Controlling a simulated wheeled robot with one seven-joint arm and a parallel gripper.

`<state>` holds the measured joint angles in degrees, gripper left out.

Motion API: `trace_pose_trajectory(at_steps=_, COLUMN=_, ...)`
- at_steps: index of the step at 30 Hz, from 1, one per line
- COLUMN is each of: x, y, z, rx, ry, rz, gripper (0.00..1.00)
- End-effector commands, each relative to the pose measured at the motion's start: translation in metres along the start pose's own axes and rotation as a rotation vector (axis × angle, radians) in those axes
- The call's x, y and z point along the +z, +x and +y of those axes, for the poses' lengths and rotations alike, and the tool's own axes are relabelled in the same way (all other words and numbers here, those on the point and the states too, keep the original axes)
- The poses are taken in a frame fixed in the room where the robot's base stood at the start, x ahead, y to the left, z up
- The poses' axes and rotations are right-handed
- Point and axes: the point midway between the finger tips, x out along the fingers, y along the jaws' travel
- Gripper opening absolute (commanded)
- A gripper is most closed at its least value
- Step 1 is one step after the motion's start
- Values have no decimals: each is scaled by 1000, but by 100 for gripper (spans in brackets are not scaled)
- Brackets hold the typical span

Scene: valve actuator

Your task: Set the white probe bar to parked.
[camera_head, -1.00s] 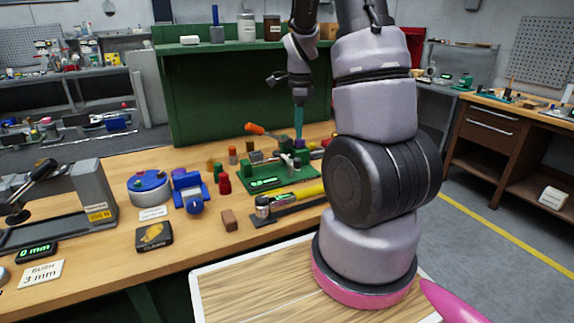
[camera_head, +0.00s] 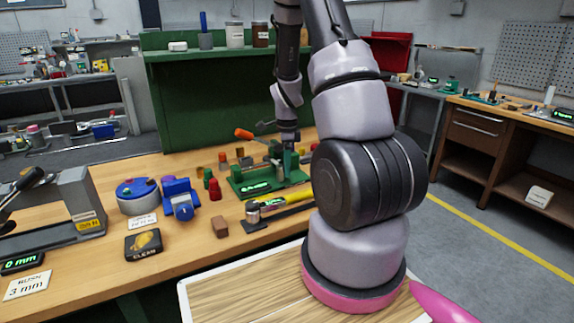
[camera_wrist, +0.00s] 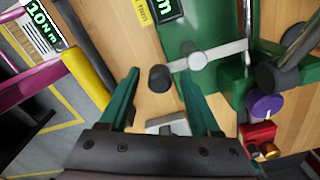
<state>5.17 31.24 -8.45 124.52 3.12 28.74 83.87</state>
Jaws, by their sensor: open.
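The white probe bar (camera_wrist: 230,51) shows in the wrist view as a pale bar with a round hub (camera_wrist: 197,61) and a dark knob (camera_wrist: 160,78) at its left end. It lies over the green fixture plate (camera_wrist: 209,95). My gripper (camera_wrist: 159,75) is open, its two teal fingers pointing toward the bar. The dark knob appears between the fingertips; I cannot tell the height gap. In the head view, the green fixture (camera_head: 246,189) with a lit display stands on the bench, and my gripper is over it. The bar is hard to make out there.
A dark cylinder (camera_wrist: 267,76), a purple knob (camera_wrist: 264,104) and a red block (camera_wrist: 257,134) sit close right in the wrist view. A blue vise (camera_head: 180,197) and brown block (camera_head: 219,227) stand left.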

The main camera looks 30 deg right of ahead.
Motion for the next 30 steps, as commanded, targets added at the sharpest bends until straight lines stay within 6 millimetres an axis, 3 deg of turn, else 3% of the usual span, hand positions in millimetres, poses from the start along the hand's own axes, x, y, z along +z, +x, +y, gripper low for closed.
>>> trace_pose_trajectory(at_steps=5, x=0, y=0, z=0, rx=0, ry=0, rz=0, gripper=64)
trace_pose_trajectory(at_steps=10, x=0, y=0, z=0, rx=1, ry=0, rz=0, gripper=0)
trace_pose_trajectory(at_steps=22, x=-2, y=0, z=-1, rx=0, ry=-48, rz=0, gripper=0)
trace_pose_trajectory(at_steps=30, x=-10, y=0, z=-6, rx=1, ry=-224, rz=-1, gripper=0)
